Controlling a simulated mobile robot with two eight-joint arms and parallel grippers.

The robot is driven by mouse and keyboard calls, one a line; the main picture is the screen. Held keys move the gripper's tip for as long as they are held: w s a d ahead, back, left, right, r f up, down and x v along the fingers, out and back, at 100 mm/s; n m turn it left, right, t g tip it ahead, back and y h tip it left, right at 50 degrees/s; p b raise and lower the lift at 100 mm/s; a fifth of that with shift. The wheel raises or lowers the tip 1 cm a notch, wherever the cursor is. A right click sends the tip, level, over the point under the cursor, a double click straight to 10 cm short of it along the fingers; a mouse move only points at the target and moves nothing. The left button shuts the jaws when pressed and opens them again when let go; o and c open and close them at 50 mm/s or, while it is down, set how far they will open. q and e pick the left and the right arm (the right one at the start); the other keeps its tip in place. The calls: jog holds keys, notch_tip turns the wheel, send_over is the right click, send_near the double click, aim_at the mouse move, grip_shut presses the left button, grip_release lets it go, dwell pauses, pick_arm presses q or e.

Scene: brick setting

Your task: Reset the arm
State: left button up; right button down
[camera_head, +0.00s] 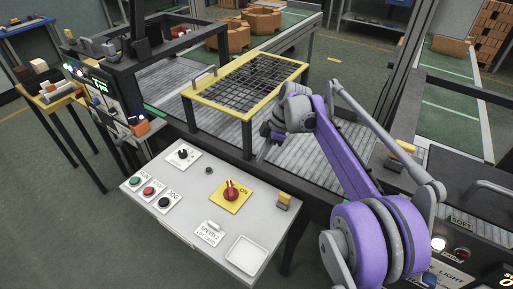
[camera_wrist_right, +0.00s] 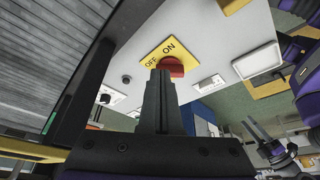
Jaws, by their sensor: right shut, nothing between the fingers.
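My right arm, purple and grey, reaches in from the lower right in the head view. Its gripper (camera_head: 270,132) is over the conveyor side, beside a leg of the yellow-framed grate and apart from the panel. In the right wrist view its dark fingers (camera_wrist_right: 160,82) are together with nothing between them. Past their tips is a red rotary knob (camera_wrist_right: 172,67) on a yellow ON/OFF plate; it also shows in the head view (camera_head: 231,190). At the lower right of the wrist view, a grey and purple part (camera_wrist_right: 272,148) may be my left arm; its gripper state is unclear.
The light control panel (camera_head: 195,216) carries green, red and black buttons, a dial and a white tray (camera_head: 246,255). The yellow-framed grate (camera_head: 204,107) stands above the conveyor (camera_head: 170,85). A dark post and rail lie close left in the wrist view.

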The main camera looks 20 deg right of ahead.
jog(key=s+a+r+m+t+h+p, duration=0.25)
jog(key=s+m, duration=0.45)
jog(key=s, duration=0.6)
jog(key=s+f+m+t+h+p, duration=0.1)
jog(key=s+m, duration=0.3)
jog(key=s, duration=0.4)
jog(key=s+a+f+m+t+h+p, duration=0.1)
jog(key=s+f+m, duration=0.3)
jog(key=s, duration=0.3)
jog(key=shift+s+f+m, duration=0.3)
jog(key=shift+s, duration=0.1)
jog(key=shift+d, duration=0.1)
